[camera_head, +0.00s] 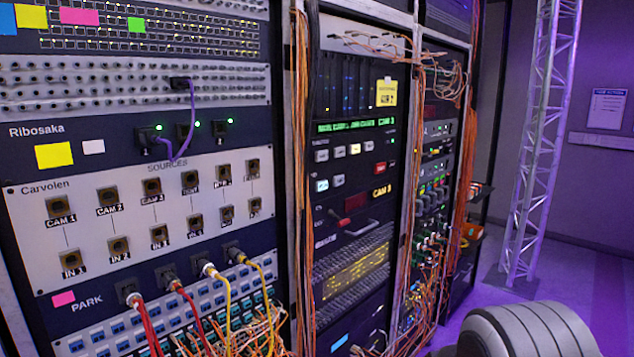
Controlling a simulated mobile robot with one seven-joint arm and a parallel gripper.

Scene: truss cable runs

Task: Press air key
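A switcher panel (350,165) with two rows of small keys is in the middle rack. The upper row has pale keys and an amber-lit key (355,149). The lettering on the keys is too small to read, so I cannot tell which is the air key. My gripper is out of view.
The left rack has a patch panel (137,253) with CAM and IN sockets and plugged cables. Orange cable bundles (300,150) hang on both sides of the middle rack. A metal truss (540,150) stands at right. Purple floor (600,290) is open there.

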